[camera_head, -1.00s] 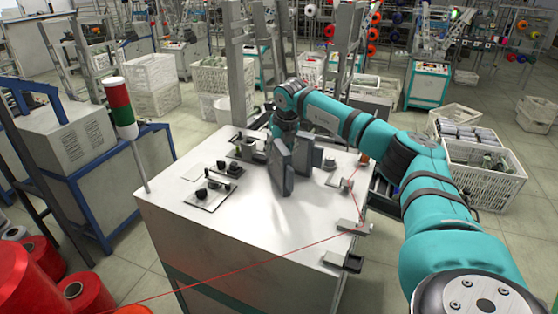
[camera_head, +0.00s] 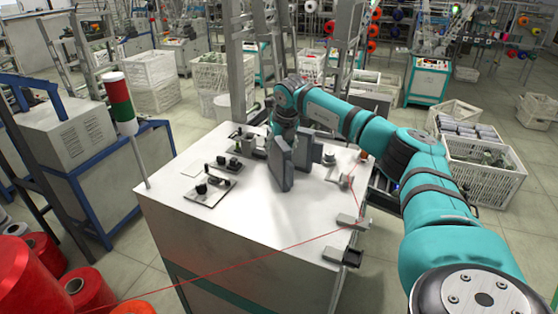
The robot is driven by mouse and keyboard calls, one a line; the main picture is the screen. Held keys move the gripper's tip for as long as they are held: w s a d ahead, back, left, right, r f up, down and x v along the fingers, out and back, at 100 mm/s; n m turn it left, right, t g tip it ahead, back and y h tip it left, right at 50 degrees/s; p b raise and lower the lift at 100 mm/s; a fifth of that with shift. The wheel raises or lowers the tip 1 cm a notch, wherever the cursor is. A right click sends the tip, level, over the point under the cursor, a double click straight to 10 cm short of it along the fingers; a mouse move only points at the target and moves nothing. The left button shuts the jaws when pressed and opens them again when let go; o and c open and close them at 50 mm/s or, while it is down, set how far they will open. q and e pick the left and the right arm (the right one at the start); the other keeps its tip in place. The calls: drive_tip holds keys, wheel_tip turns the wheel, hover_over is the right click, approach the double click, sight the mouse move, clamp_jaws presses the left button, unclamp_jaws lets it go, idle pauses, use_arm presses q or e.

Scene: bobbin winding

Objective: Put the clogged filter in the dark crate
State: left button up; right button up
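My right arm comes in from the right and reaches over the white machine top (camera_head: 225,222). My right gripper (camera_head: 293,160) hangs above the middle of that top, with its two flat grey fingers apart. I see nothing held between them, though the near finger hides part of the gap. I cannot pick out the clogged filter among the small parts on the top. I cannot identify the dark crate for certain; a dark shape (camera_head: 381,190) shows beside the machine's right edge, partly hidden by my arm. My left gripper is not in view.
Small dark fittings on a plate (camera_head: 210,191) sit at the top's left. A red thread (camera_head: 240,265) crosses the front to a metal bracket (camera_head: 352,221). A red-green signal post (camera_head: 120,105) stands at the left corner. A white crate (camera_head: 484,175) stands right.

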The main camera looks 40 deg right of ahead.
clamp_jaws()
drive_tip(key=shift+r, duration=0.15)
idle(0.4)
